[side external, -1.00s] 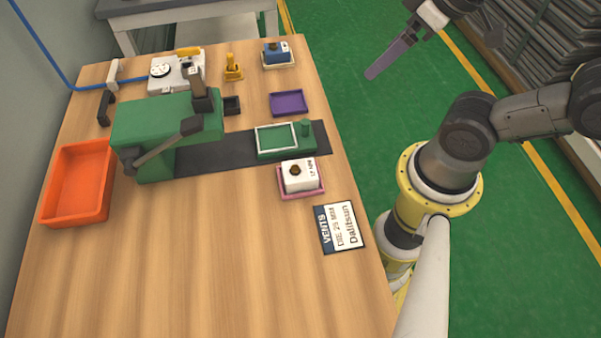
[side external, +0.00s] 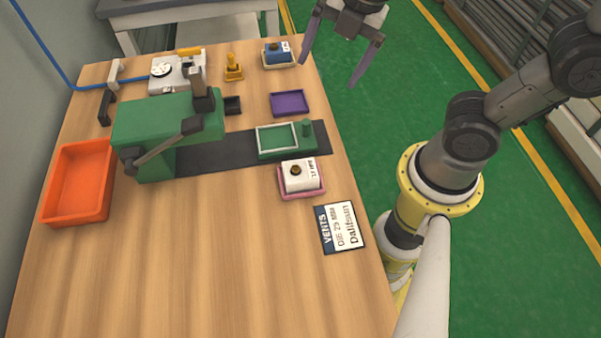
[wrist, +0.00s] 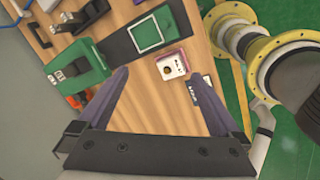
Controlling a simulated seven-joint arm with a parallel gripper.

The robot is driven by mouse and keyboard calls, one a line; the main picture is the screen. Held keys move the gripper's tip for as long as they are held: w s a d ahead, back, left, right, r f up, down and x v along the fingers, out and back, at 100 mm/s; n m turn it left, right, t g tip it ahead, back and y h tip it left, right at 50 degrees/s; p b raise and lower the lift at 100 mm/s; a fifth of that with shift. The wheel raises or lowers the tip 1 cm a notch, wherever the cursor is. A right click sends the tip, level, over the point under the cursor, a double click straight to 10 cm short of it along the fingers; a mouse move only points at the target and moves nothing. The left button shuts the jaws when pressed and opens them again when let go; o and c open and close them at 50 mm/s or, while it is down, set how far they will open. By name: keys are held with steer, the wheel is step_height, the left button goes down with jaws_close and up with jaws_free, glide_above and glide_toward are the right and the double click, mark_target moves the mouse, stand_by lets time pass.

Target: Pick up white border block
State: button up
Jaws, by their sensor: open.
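A white rectangular border (side external: 277,155) surrounds a green panel on the low green fixture (side external: 306,146); it also shows in the wrist view (wrist: 146,47). A white block (side external: 299,178) with a dark knob and printed side sits in a pink tray (side external: 303,195) just in front of that fixture. The white block also shows in the wrist view (wrist: 172,66), between my fingers in the picture. My gripper (side external: 329,68) is open and empty, raised in the air beyond the table's right edge, apart from all of these. Both fingers show in the wrist view (wrist: 159,75).
A green press (side external: 165,125) with a grey lever stands on the left, near an orange bin (side external: 78,182). A purple tray (side external: 289,103), a blue block (side external: 276,50) and a yellow stamp (side external: 233,68) lie farther back. A sign (side external: 341,228) lies at front right. The front tabletop is clear.

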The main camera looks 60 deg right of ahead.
steer(key=w+a+f+n+g, duration=0.2)
steer(key=a+f+n, duration=0.3)
steer(key=n+g, duration=0.1)
glide_above(300, 170)
steer(key=shift+h, duration=0.3)
steer(key=f, duration=1.2)
steer(key=shift+s, duration=0.25)
steer(key=shift+w+f, duration=0.2)
steer(key=shift+f, duration=2.25)
steer(key=c, duration=1.2)
